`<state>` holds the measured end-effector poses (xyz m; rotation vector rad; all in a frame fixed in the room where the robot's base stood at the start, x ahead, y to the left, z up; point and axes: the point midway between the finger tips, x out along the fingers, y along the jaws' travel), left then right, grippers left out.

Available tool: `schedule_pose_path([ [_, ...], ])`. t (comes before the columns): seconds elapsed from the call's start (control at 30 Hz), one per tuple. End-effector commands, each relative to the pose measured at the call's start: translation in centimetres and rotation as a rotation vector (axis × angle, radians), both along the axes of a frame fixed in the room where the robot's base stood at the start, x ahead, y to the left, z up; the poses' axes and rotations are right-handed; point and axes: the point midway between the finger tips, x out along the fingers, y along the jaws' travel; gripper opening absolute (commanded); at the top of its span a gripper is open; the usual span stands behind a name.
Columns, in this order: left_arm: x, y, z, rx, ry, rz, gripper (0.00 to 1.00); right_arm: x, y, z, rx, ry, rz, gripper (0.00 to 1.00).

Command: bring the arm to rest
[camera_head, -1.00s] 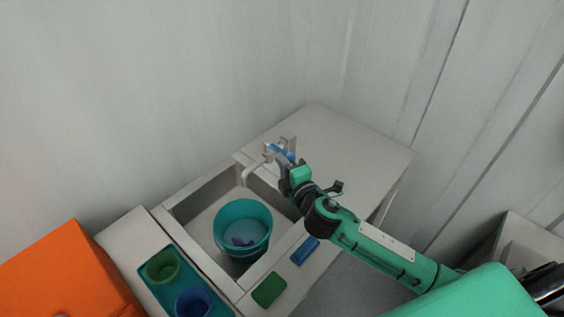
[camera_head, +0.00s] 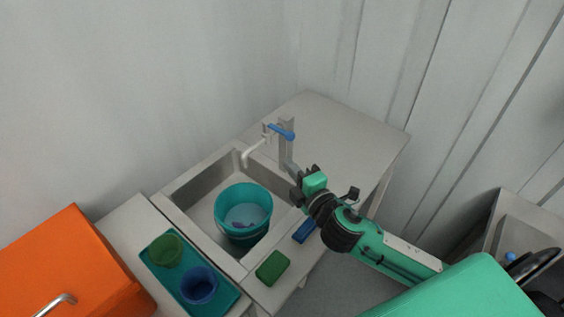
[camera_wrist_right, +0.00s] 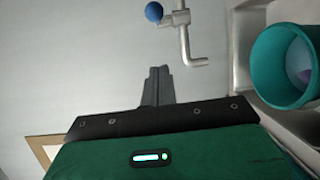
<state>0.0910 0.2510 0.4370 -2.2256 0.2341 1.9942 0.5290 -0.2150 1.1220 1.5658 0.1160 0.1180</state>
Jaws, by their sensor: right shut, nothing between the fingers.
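My right gripper (camera_head: 287,124) is shut and empty, its grey fingers pointing up in the head view, close to the tap (camera_head: 247,157) and its blue lever (camera_head: 281,131). The fingers overlap the lever's end in that view, so I cannot tell whether they touch. In the right wrist view the closed fingers (camera_wrist_right: 157,86) stand alone, with the lever's blue knob (camera_wrist_right: 154,12) and the tap pipe (camera_wrist_right: 184,42) clear beyond them. My left gripper is not in view.
A teal bucket (camera_head: 243,198) with a small purple thing inside stands in the sink (camera_head: 190,187). Green (camera_head: 272,267) and blue (camera_head: 304,231) blocks lie on its near edge. A teal tray (camera_head: 187,278) holds green and blue cups. An orange box (camera_head: 65,260) stands left. The counter's back (camera_head: 345,130) is clear.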

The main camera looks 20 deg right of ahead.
Motion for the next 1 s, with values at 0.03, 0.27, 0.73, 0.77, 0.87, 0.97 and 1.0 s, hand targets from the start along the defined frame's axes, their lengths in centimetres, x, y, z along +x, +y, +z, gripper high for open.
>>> schedule_pose_path([
  [0.03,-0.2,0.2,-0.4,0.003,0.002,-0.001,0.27,-0.6,-0.1,-0.2,-0.001,0.001,0.001,0.0],
  [0.27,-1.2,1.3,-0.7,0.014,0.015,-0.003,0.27,-1.5,-0.4,0.0,-0.001,0.0,0.0,0.0],
  [0.73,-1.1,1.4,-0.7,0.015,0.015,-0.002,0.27,-7.8,-3.4,-8.7,0.556,0.455,-0.383,0.0],
  [0.77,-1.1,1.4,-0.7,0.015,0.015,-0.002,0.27,-9.0,-3.5,-9.8,0.619,0.515,-0.433,0.0],
  [0.87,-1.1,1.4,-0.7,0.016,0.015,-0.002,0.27,-12.9,-3.6,-13.0,0.788,0.689,-0.582,0.0],
  [0.97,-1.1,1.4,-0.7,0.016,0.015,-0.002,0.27,-16.5,-3.2,-15.2,0.914,0.832,-0.705,0.0],
  [1.0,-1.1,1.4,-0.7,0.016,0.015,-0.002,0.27,-17.9,-3.0,-15.9,0.956,0.884,-0.75,0.0],
])
